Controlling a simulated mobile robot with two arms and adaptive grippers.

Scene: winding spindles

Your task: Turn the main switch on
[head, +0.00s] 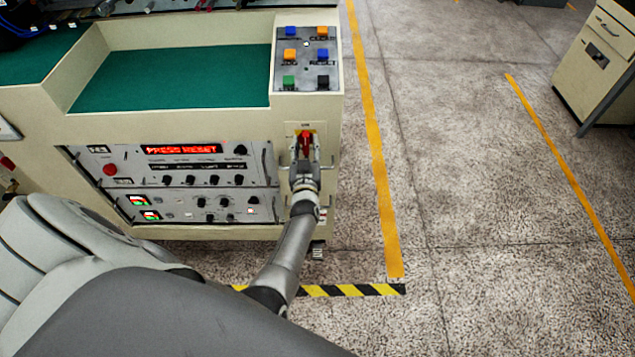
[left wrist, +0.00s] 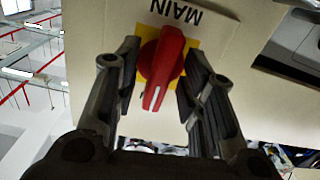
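The main switch is a red rotary knob on a yellow plate, at the upper right of the cabinet front in the head view (head: 306,138). In the left wrist view the red knob (left wrist: 163,65) appears upside down, below the inverted word MAIN. Its white mark points to the bottom of that picture, slightly left. My left gripper (head: 305,160) is at the switch. In the wrist view its open fingers (left wrist: 158,80) stand on both sides of the knob, with small gaps visible. Firm contact is not shown. My right gripper is not in view.
The cabinet's control panel (head: 180,160) has a red display reading PRESS RESET and several dark knobs. A button plate (head: 306,72) with coloured buttons sits above the switch. Floor right of the cabinet is clear up to another cabinet (head: 590,65).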

